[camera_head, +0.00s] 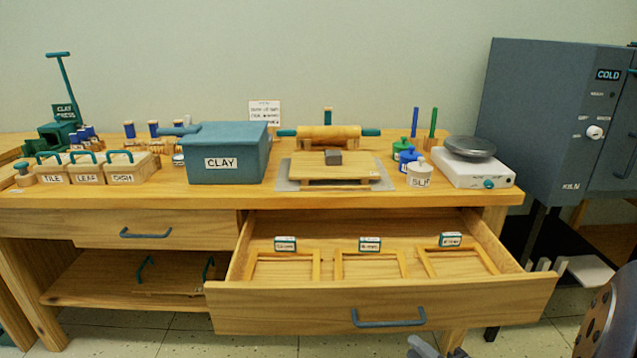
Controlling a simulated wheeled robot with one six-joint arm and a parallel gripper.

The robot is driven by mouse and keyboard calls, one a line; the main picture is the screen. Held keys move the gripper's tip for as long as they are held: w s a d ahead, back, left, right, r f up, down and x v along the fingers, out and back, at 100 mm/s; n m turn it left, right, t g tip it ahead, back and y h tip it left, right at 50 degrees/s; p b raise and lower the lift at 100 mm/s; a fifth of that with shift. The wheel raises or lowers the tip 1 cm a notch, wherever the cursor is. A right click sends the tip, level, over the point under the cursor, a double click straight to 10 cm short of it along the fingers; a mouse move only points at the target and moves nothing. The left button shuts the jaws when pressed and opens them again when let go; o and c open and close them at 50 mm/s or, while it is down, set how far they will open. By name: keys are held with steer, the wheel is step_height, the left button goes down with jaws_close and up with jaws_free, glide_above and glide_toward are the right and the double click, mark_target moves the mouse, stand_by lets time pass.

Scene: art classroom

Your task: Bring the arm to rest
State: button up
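My gripper cannot be made out in the head view. A dark rounded part with orange-brown spots at the lower right edge looks like a piece of my arm, cut off by the frame. A small grey shape (422,347) shows at the bottom edge below the drawer; I cannot tell what it is. The wide drawer (300,318) of the wooden workbench (225,195) is pulled out. Three wooden frames lie in it, with small labelled blocks behind them.
The bench top holds a blue CLAY box (228,155), a rolling pin (329,134) behind a wooden board (333,168), a SLIP jar (419,176), a hot plate (470,149) and labelled stamps (88,168). A grey kiln (548,120) stands right. The open drawer juts forward.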

mark_target(391, 325)
steer(key=shift+b+x, duration=0.9)
steer(key=shift+x, duration=3.75)
steer(key=shift+s+r, duration=0.1)
